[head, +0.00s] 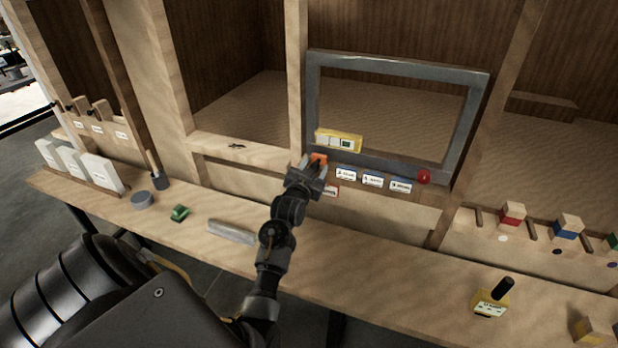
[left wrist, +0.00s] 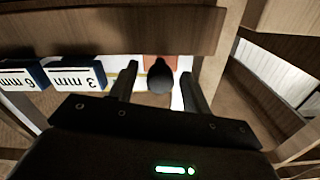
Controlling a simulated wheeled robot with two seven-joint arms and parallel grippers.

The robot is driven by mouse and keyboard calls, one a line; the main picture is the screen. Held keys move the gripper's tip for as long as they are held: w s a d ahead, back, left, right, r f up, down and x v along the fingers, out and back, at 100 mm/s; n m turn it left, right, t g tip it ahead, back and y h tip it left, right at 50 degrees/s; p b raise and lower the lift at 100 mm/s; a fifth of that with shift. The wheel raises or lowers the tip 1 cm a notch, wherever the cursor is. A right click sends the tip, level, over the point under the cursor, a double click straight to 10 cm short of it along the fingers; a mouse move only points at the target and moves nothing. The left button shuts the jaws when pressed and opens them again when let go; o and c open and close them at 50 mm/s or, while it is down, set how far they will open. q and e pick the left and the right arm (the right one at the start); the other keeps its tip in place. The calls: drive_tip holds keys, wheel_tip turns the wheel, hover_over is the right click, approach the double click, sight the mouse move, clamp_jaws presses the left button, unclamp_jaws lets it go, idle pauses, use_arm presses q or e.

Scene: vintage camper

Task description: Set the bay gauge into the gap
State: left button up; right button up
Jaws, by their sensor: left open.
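My left gripper (head: 308,178) is at the lower left corner of the grey window frame (head: 313,100). In the left wrist view its two fingers (left wrist: 158,88) are open, with a dark rounded knob (left wrist: 160,76) between them and an orange part (left wrist: 160,62) behind. The orange part also shows beyond the gripper in the head view (head: 319,158). I cannot tell whether the fingers touch the knob. A yellow block with a black handle (head: 490,303) stands on the counter at the right. No readable label shows which piece is the bay gauge. My right gripper is not in view.
Blue-edged labelled tags (head: 373,180) sit below the frame; the left wrist view shows "3 mm" (left wrist: 76,78) and "6 mm" (left wrist: 20,76). A yellow box (head: 338,140) and red knob (head: 424,176) are near the frame. A grey bar (head: 232,232) and green item (head: 180,212) lie on the counter.

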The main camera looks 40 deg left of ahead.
use_arm(q)
drive_tip(key=b+v, duration=0.2)
drive_tip(key=v, duration=0.7)
drive_tip(key=shift+s, duration=0.3)
drive_tip(key=shift+d, duration=0.15)
